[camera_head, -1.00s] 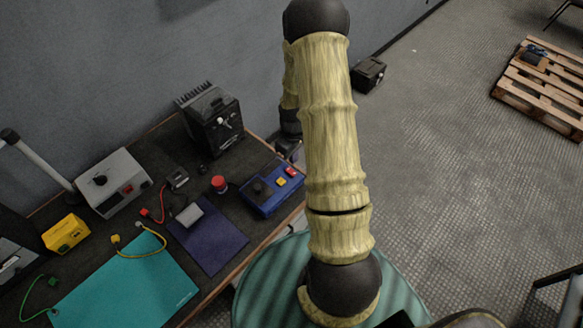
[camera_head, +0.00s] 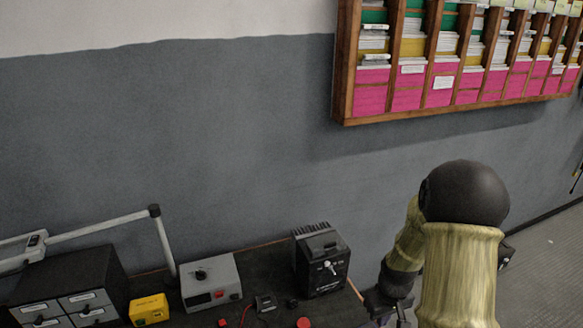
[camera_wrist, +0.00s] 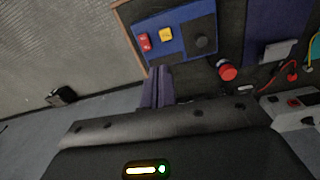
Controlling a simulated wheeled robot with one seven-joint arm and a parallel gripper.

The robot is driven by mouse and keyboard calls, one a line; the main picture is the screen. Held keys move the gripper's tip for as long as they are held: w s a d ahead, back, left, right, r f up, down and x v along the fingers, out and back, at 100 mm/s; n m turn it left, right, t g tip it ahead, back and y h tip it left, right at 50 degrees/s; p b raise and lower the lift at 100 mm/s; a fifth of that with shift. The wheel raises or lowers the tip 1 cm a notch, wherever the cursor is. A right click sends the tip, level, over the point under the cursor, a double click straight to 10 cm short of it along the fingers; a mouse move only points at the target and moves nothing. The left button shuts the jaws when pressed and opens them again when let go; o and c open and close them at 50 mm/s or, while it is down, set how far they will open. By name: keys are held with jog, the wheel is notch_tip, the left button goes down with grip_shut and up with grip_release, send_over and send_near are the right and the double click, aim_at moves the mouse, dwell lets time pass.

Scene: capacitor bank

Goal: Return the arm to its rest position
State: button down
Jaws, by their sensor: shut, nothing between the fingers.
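My arm, with pale wood-look links and dark joints, stands at the lower right of the head view, folded at its elbow with the forearm hanging behind the upper link. In the wrist view my gripper (camera_wrist: 158,72) is shut and empty. Its fingers point toward the blue control box (camera_wrist: 178,36), which has red and yellow buttons and a black knob. I cannot tell the distance between fingertips and box. In the head view the dark wrist part shows beside the bench's right end, and the fingertips are not clear.
The dark bench holds a black finned unit (camera_head: 321,262), a grey box (camera_head: 211,283), a yellow box (camera_head: 149,309) and a red button (camera_wrist: 228,72). A lamp arm (camera_head: 163,241) stands at left. A wall rack (camera_head: 440,75) hangs above.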

jog(key=s+a+r+m+t, duration=0.1)
jog(key=s+a+r+m, duration=0.2)
jog(key=s+a+r, duration=0.6)
notch_tip(320, 180, up, 4)
jog(key=shift+s+r+t, duration=0.1)
jog(key=shift+s+t, duration=0.3)
jog(key=shift+s, duration=0.65)
